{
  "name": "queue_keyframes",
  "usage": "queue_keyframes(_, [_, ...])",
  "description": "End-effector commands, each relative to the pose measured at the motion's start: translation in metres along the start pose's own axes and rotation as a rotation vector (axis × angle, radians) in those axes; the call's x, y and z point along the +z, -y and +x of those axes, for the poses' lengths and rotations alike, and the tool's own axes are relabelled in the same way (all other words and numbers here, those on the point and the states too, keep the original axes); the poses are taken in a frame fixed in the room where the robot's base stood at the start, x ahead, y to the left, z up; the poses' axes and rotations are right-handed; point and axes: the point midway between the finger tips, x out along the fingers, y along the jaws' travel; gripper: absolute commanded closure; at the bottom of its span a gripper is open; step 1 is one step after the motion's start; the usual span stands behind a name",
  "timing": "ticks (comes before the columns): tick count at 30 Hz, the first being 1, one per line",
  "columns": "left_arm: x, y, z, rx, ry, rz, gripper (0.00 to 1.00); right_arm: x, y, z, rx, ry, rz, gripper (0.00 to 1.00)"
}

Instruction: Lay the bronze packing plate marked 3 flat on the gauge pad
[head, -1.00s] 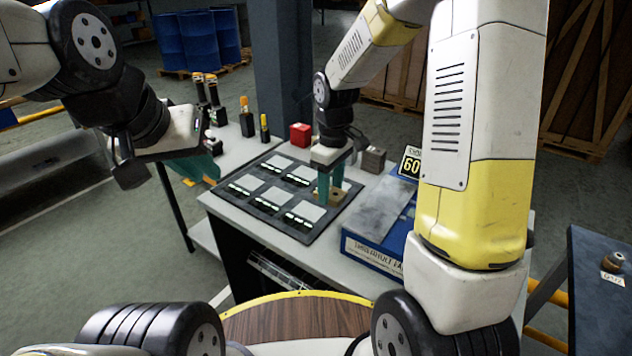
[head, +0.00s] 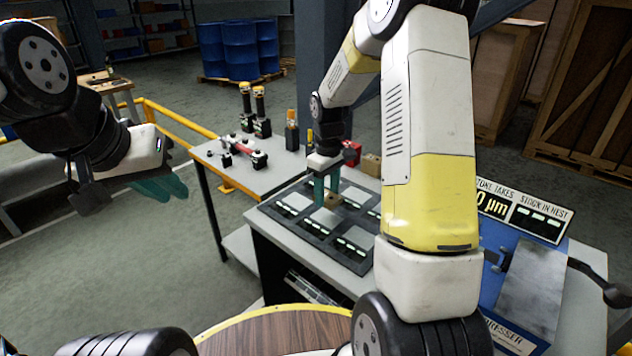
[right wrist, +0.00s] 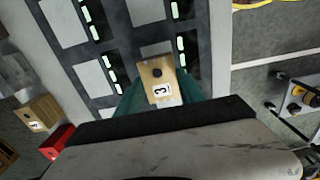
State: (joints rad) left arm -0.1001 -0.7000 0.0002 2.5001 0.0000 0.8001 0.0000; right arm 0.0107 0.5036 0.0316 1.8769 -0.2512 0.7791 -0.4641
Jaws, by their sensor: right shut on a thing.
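The bronze packing plate (right wrist: 158,75) has a white label reading 3 and a dark round hole. My right gripper (right wrist: 158,95) is shut on it, one teal finger at each side. In the head view the gripper (head: 327,188) points down with the plate (head: 332,200) over the dark tray (head: 290,228); I cannot tell how high. A blue unit (head: 497,240) with a grey flat top plate (head: 530,290) stands at the right; I cannot tell if this is the gauge pad. My left gripper (head: 160,186) hangs away from the bench; its opening is unclear.
The tray holds several pale square pads with lit green displays. A red block (head: 352,152) and a brown block (head: 371,165) stand behind it. A display sign (head: 540,222) stands behind the blue unit.

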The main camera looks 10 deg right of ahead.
Motion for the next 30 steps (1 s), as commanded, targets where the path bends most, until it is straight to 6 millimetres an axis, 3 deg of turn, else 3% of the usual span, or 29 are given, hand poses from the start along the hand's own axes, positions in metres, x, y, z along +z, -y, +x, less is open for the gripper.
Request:
queue_keyframes(18, [0.0, 0.0, 0.0, 0.0, 0.0, 0.0, 0.82, 0.0, 0.0, 0.042, 0.0, -0.001, -0.001, 1.0])
queue_keyframes(30, [0.0, 0.0, 0.0, 0.0, 0.0, 0.0, 0.82, 0.0, 0.0, 0.045, 0.001, -0.001, -0.001, 1.0])
